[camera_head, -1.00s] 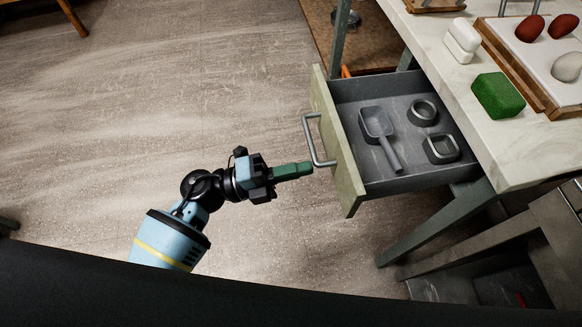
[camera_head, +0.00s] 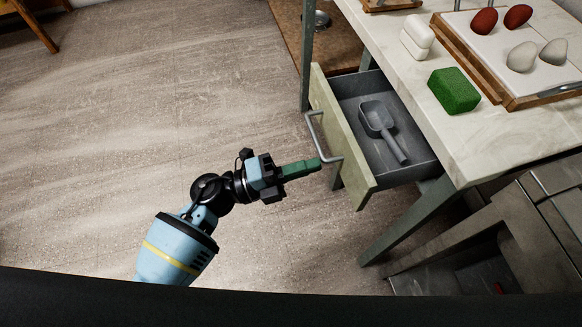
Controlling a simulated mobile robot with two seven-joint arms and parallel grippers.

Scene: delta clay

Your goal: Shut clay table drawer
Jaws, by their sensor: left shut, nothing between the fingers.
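The clay table drawer (camera_head: 345,150) stands partly open, sticking out to the left from under the pale table top (camera_head: 487,142). Its greenish front has a grey bar handle (camera_head: 313,130). A grey scoop (camera_head: 381,127) lies inside; the back of the drawer is hidden under the table top. My left gripper (camera_head: 318,164) is shut and empty. Its green fingertips are at the lower end of the handle, close to the drawer front; I cannot tell whether they touch. My right gripper is not in view.
On the table are a green block (camera_head: 454,91), white blocks (camera_head: 417,37), and a wooden-edged board (camera_head: 520,98) with red and pale egg-shaped lumps. A grey cabinet (camera_head: 480,247) stands at the lower right. The floor left of the drawer is clear.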

